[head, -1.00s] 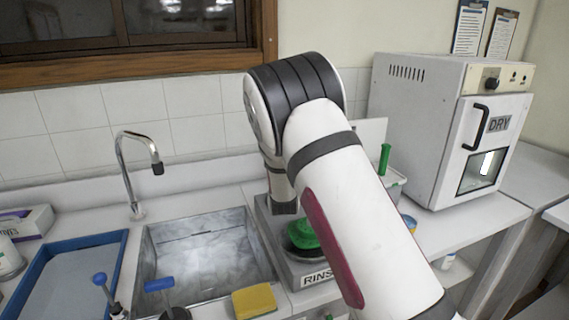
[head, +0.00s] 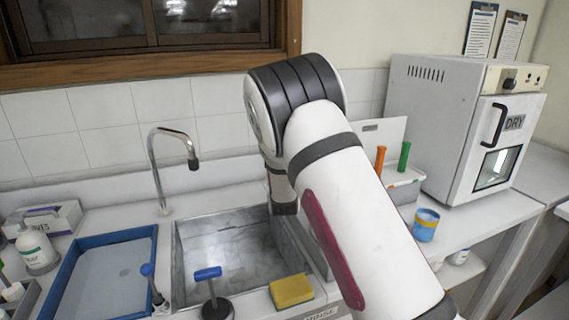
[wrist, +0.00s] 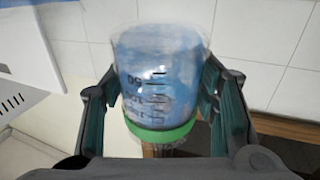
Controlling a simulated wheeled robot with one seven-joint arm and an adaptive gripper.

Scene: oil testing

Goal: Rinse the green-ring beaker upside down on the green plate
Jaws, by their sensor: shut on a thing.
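The green-ring beaker (wrist: 150,98) is in the wrist view, a clear vessel with black graduation marks, a green band near its lower end in the picture, and blue showing in or through it. My gripper (wrist: 160,80) has a finger on each side and is shut on the beaker. This view looks inverted, with the wooden window frame at the bottom, so the green-band end seems to point up. In the head view my arm hides gripper and beaker. The green plate is hidden too; only part of the rinse unit's label (head: 322,312) shows at the bottom edge.
A sink (head: 225,250) with a curved tap (head: 155,165) lies left of my arm. A yellow sponge (head: 291,291) and blue-handled taps (head: 208,273) stand at its front. A blue tray (head: 105,280) is further left. The DRY oven (head: 455,125) and a blue-yellow cup (head: 425,225) are at right.

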